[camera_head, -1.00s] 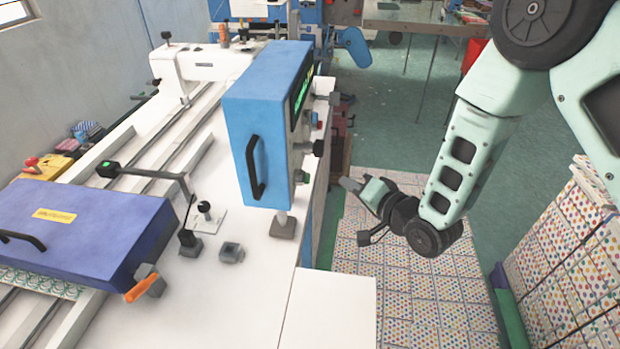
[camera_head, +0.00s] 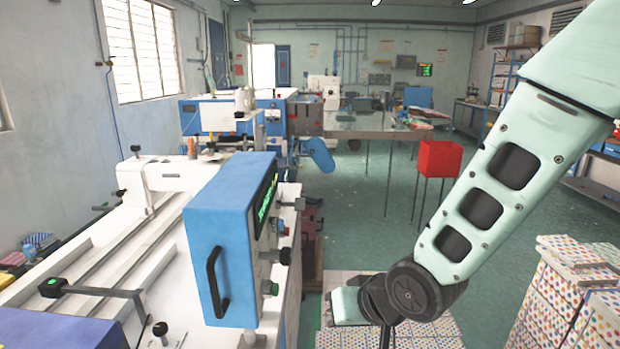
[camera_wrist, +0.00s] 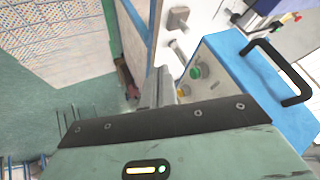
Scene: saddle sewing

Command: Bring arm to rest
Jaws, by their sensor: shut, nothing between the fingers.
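My gripper (camera_wrist: 160,90) shows in the wrist view as grey fingers, shut and empty. In the head view my pale green arm (camera_head: 490,200) comes down from the upper right, and its wrist hangs low at the bottom middle. The fingertips are hard to make out there. The arm is to the right of the white machine (camera_head: 135,250) with the blue control box (camera_head: 222,255), apart from it. In the wrist view the blue control box (camera_wrist: 240,75) with its black handle is right of my fingers.
Stacked dotted boxes (camera_head: 560,290) stand at the right, and more dotted boxes (camera_wrist: 60,40) lie below my wrist. A red bin (camera_head: 440,158) and a table (camera_head: 360,125) stand farther back. Green floor is open in the middle right.

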